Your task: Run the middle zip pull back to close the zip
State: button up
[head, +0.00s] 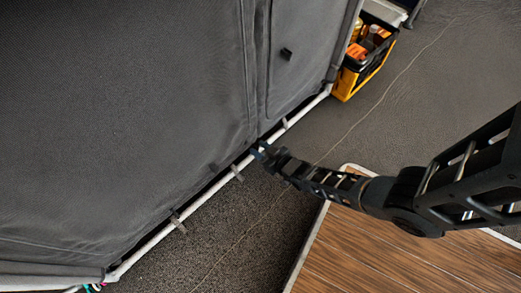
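A large dark grey fabric wall (120,110) fills the left of the head view. A vertical seam or zip line (257,60) runs down it, left of a narrower panel. A small dark tab (287,53) sits on that narrower panel; I cannot tell whether it is a zip pull. My gripper (262,151) is at the lower edge of the fabric, near the foot of the seam and the white pole. The middle zip pull is not clearly visible. Whether the fingers are open or touching anything is too small to tell.
A white pole (212,194) with grey straps runs along the fabric's lower edge. A yellow and black crate (346,84) with bottles stands at the upper right. A wood-topped surface with a pale rim (309,244) lies under my arm. Dark floor (440,75) is open at right.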

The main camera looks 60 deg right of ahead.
grip_shut()
dwell(1.4)
